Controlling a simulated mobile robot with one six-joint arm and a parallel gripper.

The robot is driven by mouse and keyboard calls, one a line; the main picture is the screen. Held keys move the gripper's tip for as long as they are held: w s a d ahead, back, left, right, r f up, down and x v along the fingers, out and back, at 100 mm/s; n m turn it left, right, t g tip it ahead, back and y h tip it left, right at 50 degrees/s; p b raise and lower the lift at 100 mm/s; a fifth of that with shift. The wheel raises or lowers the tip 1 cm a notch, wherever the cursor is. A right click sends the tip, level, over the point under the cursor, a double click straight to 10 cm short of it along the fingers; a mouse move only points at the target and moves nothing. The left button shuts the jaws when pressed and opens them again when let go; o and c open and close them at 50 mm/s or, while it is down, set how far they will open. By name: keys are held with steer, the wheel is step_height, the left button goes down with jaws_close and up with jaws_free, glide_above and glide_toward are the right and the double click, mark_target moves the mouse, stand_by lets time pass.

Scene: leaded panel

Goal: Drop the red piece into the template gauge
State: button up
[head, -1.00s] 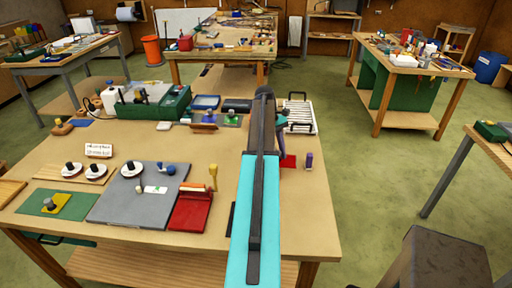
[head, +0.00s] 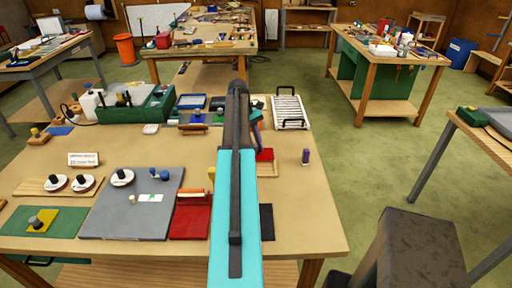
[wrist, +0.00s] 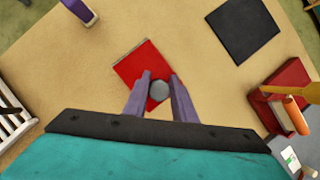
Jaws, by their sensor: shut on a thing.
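The red piece (wrist: 140,70) is a flat red square with a grey round knob, seen in the wrist view. My gripper (wrist: 159,90) has its two purple fingers shut on that knob. In the head view the red piece (head: 266,155) shows just right of my arm, which hides part of it and most of the gripper. I cannot tell whether it touches the table. A flat dark square plate (wrist: 243,30) lies apart from it in the wrist view; it also shows in the head view (head: 267,222). I cannot tell for sure whether this is the template gauge.
A purple block (head: 306,157) stands right of the red piece. A white rack (head: 290,112) lies behind. A red tray (head: 188,220) with an orange roller and a grey board (head: 125,215) are left of my arm. The tabletop at right is mostly bare.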

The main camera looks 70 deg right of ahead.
steer(key=shift+s+r+p, duration=0.1)
steer(key=shift+p, duration=0.25)
steer(key=shift+f+b, duration=1.05)
steer(key=shift+f, duration=1.95)
steer(key=shift+p, duration=0.6)
steer(key=shift+f+b, duration=0.3)
steer(key=shift+f, duration=0.65)
stand_by(0.7)
steer(key=o, duration=1.1)
